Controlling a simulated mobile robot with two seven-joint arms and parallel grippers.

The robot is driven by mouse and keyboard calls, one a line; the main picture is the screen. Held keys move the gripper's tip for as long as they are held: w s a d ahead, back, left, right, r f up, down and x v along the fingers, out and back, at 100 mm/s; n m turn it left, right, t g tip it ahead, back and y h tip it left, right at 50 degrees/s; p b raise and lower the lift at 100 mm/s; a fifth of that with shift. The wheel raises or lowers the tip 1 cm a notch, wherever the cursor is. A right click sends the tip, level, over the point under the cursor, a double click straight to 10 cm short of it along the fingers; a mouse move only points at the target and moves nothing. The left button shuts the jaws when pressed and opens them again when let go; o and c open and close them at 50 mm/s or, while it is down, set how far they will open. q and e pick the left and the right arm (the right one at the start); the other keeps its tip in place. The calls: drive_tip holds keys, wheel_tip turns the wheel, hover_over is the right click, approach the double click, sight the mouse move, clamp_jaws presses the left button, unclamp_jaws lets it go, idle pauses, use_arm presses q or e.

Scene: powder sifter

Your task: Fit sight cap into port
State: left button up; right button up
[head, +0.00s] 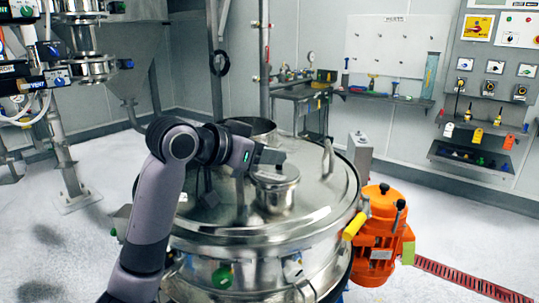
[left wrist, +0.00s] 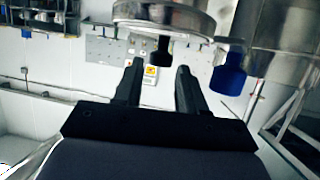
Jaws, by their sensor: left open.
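A short steel cylinder with a flat round top (head: 279,190) stands upright on the lid of the big round sifter (head: 310,215). My left gripper (head: 273,157) is just above and behind its top edge in the head view. In the left wrist view, which looks upside down, the left gripper (left wrist: 156,72) is open and empty. A round steel part (left wrist: 165,17) with a black knob (left wrist: 162,50) shows beyond the fingertips, the knob between their lines and not clasped. I cannot tell surely which part is the sight cap or which is the port. My right gripper is not in view.
A steel vessel (head: 252,127) rises behind my left wrist. A blue knob (left wrist: 229,76) on steel is close to one finger in the wrist view. An orange motor (head: 382,235) stands right of the sifter. Wall panels and shelves are farther back.

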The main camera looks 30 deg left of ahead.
use_arm(q)
drive_tip(key=v, duration=1)
drive_tip(key=shift+s+b, duration=0.25)
drive_tip(key=shift+b, duration=0.2)
drive_tip(key=shift+a+r, duration=0.1)
